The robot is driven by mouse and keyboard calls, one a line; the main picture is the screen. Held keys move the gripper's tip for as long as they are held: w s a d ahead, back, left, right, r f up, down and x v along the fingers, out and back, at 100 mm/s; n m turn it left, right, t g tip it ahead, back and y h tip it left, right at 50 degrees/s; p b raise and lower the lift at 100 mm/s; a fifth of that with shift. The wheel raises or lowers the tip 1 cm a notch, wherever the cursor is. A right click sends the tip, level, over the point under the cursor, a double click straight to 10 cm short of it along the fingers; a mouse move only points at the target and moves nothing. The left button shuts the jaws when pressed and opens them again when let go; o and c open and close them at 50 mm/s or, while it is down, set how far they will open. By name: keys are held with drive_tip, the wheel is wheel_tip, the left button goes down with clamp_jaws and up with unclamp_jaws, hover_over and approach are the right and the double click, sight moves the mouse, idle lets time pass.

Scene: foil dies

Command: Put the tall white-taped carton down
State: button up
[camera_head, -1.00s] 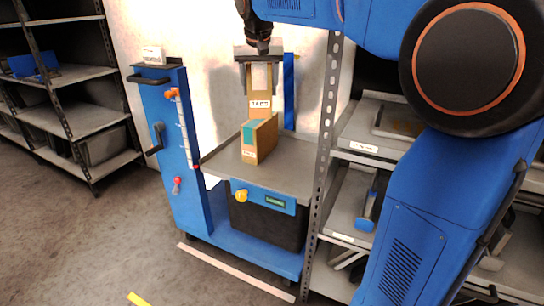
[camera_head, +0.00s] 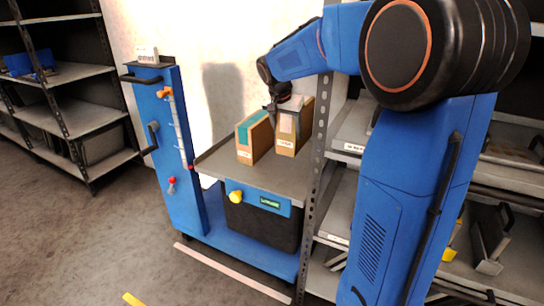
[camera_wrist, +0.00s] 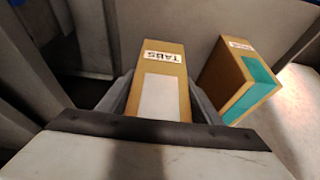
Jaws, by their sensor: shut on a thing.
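The tall white-taped carton (camera_head: 304,125) is brown with a white strip and a small label; it is upright at the right side of the cart top (camera_head: 222,160). My gripper (camera_head: 288,103) is shut on its upper part from above. In the wrist view, the carton (camera_wrist: 158,60) sits between the two fingers of my gripper (camera_wrist: 160,98), its label reading TABS. Its base is at or very near the cart top; I cannot tell if it touches. A teal-taped carton (camera_head: 262,140) stands just left of it, and also shows in the wrist view (camera_wrist: 228,75).
A perforated grey shelf post (camera_head: 317,150) rises close to the right of the held carton. A blue panel with levers (camera_head: 170,150) stands at the cart's left. The front and left of the cart top are clear. A dark bin (camera_head: 262,225) sits below.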

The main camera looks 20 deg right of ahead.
sight(286, 152)
drive_tip(key=shift+f, duration=4.7)
drive_tip(key=o, duration=1.6)
drive_tip(key=shift+f, duration=0.1)
drive_tip(key=v, duration=1.2)
